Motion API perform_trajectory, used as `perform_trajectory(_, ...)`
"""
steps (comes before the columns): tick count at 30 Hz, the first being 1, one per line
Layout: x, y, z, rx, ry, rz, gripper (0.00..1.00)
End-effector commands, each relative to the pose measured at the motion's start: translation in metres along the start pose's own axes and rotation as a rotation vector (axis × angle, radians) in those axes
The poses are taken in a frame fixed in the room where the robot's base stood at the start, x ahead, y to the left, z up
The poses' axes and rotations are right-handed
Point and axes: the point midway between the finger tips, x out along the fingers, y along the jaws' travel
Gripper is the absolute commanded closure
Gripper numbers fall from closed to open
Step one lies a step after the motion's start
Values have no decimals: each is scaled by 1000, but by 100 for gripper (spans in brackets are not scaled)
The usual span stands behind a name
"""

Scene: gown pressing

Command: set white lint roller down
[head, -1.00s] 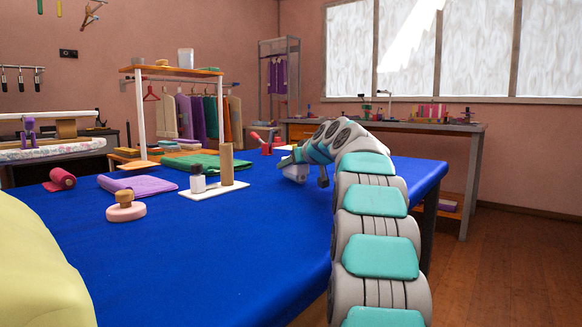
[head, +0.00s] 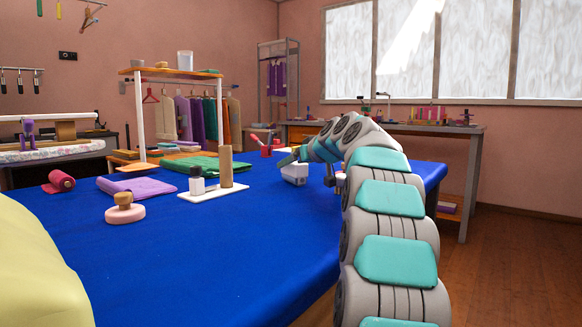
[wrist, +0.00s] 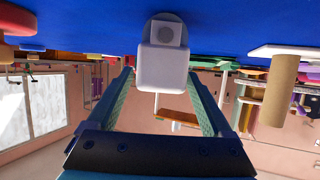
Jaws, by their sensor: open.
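The white lint roller, a pale blocky piece, is on the blue table (head: 200,265) in the head view (head: 295,175), just below the end of my arm. In the wrist view, which is upside down, the lint roller (wrist: 163,66) shows between and just beyond the fingertips, with a grey rounded part behind it. My gripper (wrist: 162,76) is open, with gaps visible between the roller and both fingers. In the head view, my wrist hides part of the area around the roller.
A white board with a small bottle (head: 197,182) and a brown cylinder (head: 226,167) is left of the roller. A pink-based wooden-knobbed tool (head: 125,209) and purple cloth (head: 138,187) lie further left. The table's front is clear.

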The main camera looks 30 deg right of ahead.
Motion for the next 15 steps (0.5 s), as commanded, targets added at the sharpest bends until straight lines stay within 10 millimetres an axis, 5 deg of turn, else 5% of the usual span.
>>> perform_trajectory(15,-79,-1,0,0,-1,-2,15)
